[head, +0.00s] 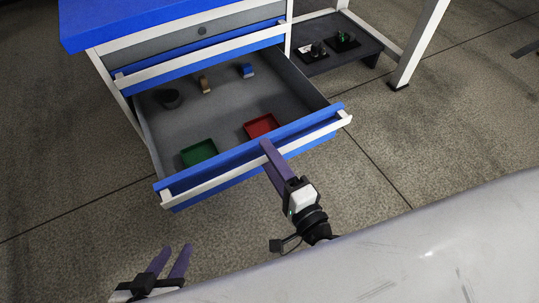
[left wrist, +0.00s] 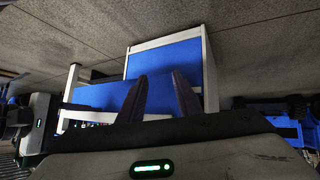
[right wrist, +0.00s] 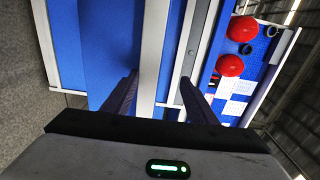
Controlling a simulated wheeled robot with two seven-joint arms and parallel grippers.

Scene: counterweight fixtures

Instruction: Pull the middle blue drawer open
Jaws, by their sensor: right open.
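A blue drawer with a white handle bar (head: 215,185) stands pulled far out of the cabinet, its grey inside showing. Another blue-fronted drawer (head: 205,62) with a white handle is above it, close to the cabinet. Whether more drawers lie below is hidden. My right gripper (head: 268,150) is at the open drawer's front edge. In the right wrist view its open fingers stand on either side of a white bar (right wrist: 153,60); contact cannot be told. My left gripper (head: 172,258) is open and empty over the floor, apart from the drawer; it also shows in the left wrist view (left wrist: 159,82).
Inside the drawer are a green tray (head: 199,153), a red tray (head: 261,126), a dark cup (head: 168,98), a brown piece (head: 205,84) and a blue piece (head: 246,70). A dark shelf (head: 335,61) and a white leg (head: 418,45) stand to the right. Floor in front is clear.

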